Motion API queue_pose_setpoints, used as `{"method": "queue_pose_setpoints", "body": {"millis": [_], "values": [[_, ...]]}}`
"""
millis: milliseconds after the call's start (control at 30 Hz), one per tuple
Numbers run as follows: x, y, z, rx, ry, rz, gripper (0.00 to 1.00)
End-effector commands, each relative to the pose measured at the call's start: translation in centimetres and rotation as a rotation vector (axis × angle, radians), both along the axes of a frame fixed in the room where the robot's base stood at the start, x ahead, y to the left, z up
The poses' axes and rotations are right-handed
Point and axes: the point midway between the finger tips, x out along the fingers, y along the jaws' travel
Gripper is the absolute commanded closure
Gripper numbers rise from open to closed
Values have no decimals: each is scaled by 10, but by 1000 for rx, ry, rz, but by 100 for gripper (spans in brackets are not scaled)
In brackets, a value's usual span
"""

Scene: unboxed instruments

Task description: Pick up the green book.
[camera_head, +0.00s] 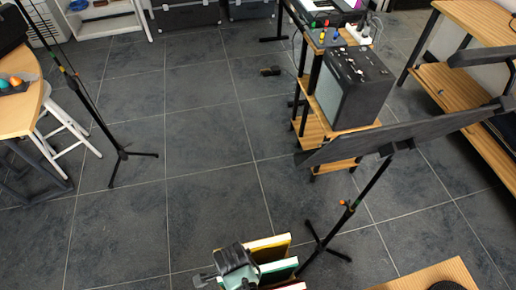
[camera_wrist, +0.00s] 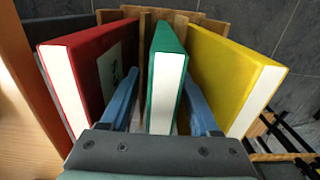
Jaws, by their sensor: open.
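The green book (camera_wrist: 167,70) stands upright in the middle of a wooden holder (camera_wrist: 185,18), its pale page edge facing the wrist camera. My gripper (camera_wrist: 162,95) is open, with one blue finger on each side of the green book. The fingers reach into the gaps beside it; I cannot tell whether either touches it. In the head view the green book (camera_head: 279,268) shows at the bottom, partly hidden by my gripper (camera_head: 236,266).
A red book (camera_wrist: 88,70) stands left of the green one and a yellow book (camera_wrist: 232,75) right, both close to my fingers. In the head view a black music stand (camera_head: 400,135) rises nearby. Open tiled floor (camera_head: 180,190) lies beyond.

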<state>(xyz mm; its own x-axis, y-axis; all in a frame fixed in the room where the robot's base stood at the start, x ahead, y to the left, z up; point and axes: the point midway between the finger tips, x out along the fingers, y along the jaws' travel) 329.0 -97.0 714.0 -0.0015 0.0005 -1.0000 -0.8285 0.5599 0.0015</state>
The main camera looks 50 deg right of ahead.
Motion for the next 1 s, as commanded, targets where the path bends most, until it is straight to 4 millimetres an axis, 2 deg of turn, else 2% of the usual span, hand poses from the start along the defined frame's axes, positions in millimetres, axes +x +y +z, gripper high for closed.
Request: {"method": "queue_pose_setpoints", "body": {"millis": [233, 267, 600, 1000], "values": [[1, 0, -2, -1, -2, 0, 38], [1, 0, -2, -1, -2, 0, 41], [1, 0, -2, -1, -2, 0, 100], [1, 0, -2, -1, -1, 0, 100]]}}
